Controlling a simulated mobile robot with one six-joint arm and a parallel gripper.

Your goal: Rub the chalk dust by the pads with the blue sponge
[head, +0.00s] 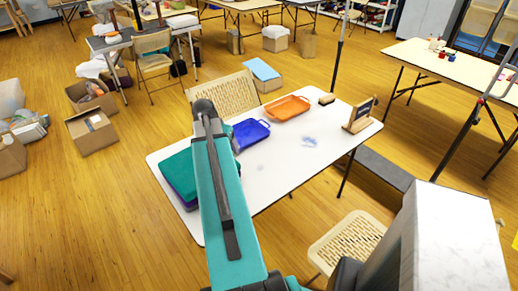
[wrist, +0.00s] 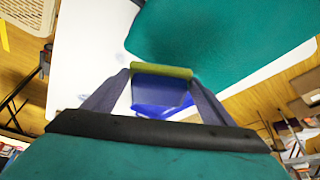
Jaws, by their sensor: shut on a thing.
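My gripper (wrist: 160,78) is shut on the blue sponge (wrist: 160,92), which has a yellow-green layer along its top edge in the wrist view. In the head view my own arm hides the gripper and sponge. The stacked pads (head: 178,178), teal over purple, lie at the left end of the white table (head: 225,222). In the wrist view the teal pad (wrist: 215,40) fills the area beyond the sponge. A blue smudge (head: 309,141) and a faint grey smudge (head: 261,167) mark the tabletop. I cannot tell whether my arm hides more dust beside the pads.
A blue tray (head: 251,134) and an orange tray (head: 287,108) lie farther along the table. Folding chairs stand at both long sides.

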